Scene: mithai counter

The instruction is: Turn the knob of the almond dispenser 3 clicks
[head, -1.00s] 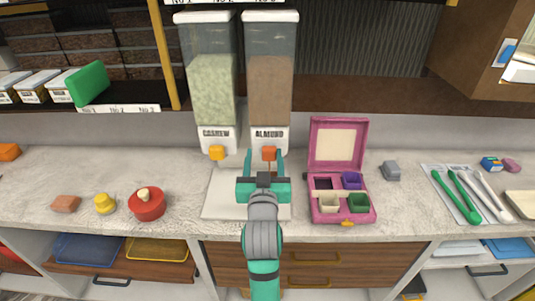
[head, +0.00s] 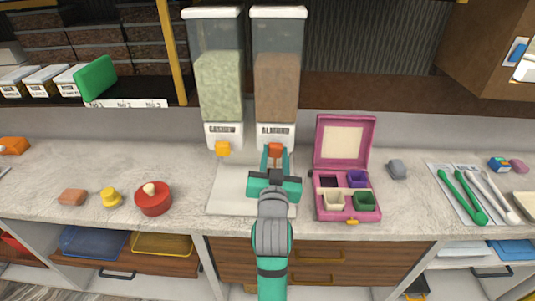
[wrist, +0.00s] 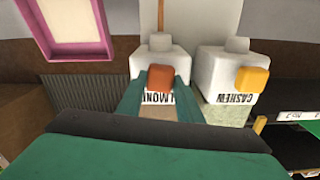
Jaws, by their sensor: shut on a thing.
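The almond dispenser (head: 277,85) stands at the back of the counter, with brown contents and a label reading ALMOND. Its orange-red knob (head: 275,149) is on the front below the label. My gripper (head: 275,160) is at the knob, with its teal fingers shut on the two sides of it. In the wrist view, which is upside down, the knob (wrist: 161,78) sits between the fingertips. The cashew dispenser (head: 220,85) with an orange-yellow knob (head: 223,149) stands to the left, apart from my gripper.
A white tray (head: 225,200) lies under the dispensers. An open pink box (head: 345,215) with small cups stands close to the right of my gripper. A red pot (head: 153,200) is to the left. Green and white utensils (head: 462,195) lie at the right.

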